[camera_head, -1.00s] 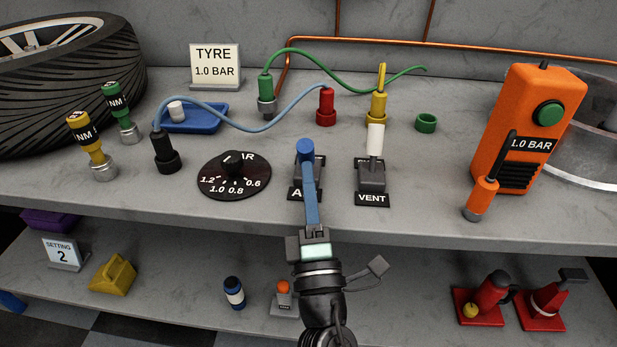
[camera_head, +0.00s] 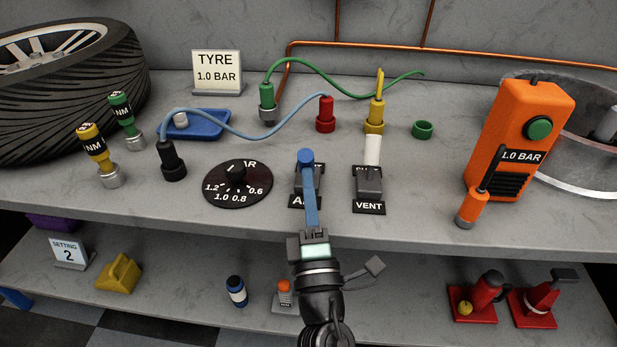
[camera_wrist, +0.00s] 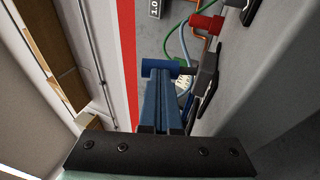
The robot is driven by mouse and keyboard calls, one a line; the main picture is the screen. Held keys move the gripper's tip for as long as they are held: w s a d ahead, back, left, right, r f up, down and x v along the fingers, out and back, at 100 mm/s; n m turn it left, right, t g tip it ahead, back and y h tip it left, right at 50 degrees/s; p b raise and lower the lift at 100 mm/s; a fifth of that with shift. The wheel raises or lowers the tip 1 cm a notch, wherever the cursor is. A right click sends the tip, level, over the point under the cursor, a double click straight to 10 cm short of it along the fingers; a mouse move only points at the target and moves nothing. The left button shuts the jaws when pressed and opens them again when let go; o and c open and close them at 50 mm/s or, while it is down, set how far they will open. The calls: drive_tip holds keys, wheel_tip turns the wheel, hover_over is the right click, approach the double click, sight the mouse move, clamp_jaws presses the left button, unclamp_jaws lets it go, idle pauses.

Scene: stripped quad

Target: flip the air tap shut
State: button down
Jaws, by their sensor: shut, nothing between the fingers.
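The air tap (camera_head: 298,199) stands on the bench between the dial and the vent tap; its label and block are partly covered by my gripper. Its blue-ended lever (camera_head: 305,155) points up from the bench; in the wrist view the lever (camera_wrist: 158,67) lies across the fingertips, with its grey stem running right to the block. My gripper (camera_head: 308,176) is shut and empty, its long blue fingers reaching from the front edge to the near side of the lever. In the wrist view the fingertips (camera_wrist: 161,84) are at the lever; I cannot tell whether they touch.
The vent tap (camera_head: 369,181) with a white lever (camera_head: 372,150) stands close on the right. A black dial (camera_head: 237,184) is close on the left. Red (camera_head: 325,115) and yellow (camera_head: 375,117) plugs stand behind. An orange box (camera_head: 519,140) is further right.

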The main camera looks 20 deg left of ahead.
sight(311, 161)
drive_tip(key=shift+w+r+g+h+p, duration=0.15)
drive_tip(key=shift+r+g+p, duration=0.3)
drive_tip(key=shift+p, duration=1.55)
drive_tip(key=shift+w+r+g+h+p, duration=0.15)
drive_tip(key=shift+r+p, duration=0.45)
drive_tip(key=shift+p, duration=1.35)
drive_tip(key=g+p, duration=0.1)
drive_tip(key=p, duration=0.4)
drive_tip(key=w+r+g+h+p, duration=0.1)
drive_tip(key=p, duration=0.4)
drive_tip(key=shift+a+m+p, duration=0.2)
drive_tip(key=shift+m+p, duration=0.2)
drive_tip(key=p, duration=0.3)
drive_tip(key=g+h+p, duration=0.1)
drive_tip(key=p, duration=0.2)
drive_tip(key=shift+w+a+r, duration=0.1)
drive_tip(key=shift+w+r, duration=0.1)
drive_tip(key=shift+w, duration=0.2)
drive_tip(key=g+p, duration=0.1)
drive_tip(key=p, duration=0.2)
drive_tip(key=shift+w+a+m+g+h, duration=0.1)
drive_tip(key=shift+w+m+g+h, duration=0.2)
drive_tip(key=shift+w+h, duration=0.1)
drive_tip(key=shift+f+p, duration=0.1)
drive_tip(key=shift+p, duration=0.35)
drive_tip(key=shift+w+a+p, duration=0.15)
drive_tip(key=shift+w+p, duration=0.1)
drive_tip(key=shift+p, duration=0.2)
drive_tip(key=shift+f, duration=0.1)
